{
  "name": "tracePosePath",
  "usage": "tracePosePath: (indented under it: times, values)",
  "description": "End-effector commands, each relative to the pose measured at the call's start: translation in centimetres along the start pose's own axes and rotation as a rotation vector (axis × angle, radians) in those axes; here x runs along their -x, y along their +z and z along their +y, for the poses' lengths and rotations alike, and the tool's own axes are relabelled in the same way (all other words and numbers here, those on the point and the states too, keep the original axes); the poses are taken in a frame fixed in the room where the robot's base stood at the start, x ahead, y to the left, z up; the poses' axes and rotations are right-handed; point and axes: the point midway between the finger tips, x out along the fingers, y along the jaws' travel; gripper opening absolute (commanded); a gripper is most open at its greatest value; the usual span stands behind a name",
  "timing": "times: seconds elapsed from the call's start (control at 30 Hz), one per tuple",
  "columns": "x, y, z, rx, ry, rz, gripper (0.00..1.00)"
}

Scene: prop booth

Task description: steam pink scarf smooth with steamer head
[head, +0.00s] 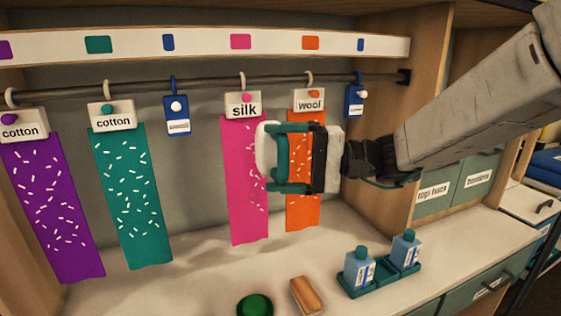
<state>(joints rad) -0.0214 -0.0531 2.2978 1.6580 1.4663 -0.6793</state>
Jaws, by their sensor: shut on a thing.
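The pink scarf (243,205) hangs from the rail under a tag that reads "silk". A few pale flecks show along its right side, while its left side looks plain. My gripper (285,158) is in front of the scarf's right edge and partly over the orange scarf. Its teal fingers are shut on the white, rounded steamer head (265,150). The steamer head overlaps the upper right part of the pink scarf in the head view. I cannot tell whether it touches the cloth. Part of the scarf is hidden behind it.
An orange scarf (303,212) tagged "wool" hangs just right. Teal (131,200) and purple (55,210) scarves with many flecks hang left. Blue bottles (359,268) stand in a green tray (382,282). A brush (307,295) and a green round thing (255,306) lie in front.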

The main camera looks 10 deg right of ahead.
Motion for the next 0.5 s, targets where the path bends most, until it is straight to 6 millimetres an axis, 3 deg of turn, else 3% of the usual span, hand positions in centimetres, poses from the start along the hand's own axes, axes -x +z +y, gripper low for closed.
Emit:
tracePosePath:
  times: [0.5]
  values:
    - [-1.2, -2.3, 0.0, 0.001, -0.001, -0.003, 0.55]
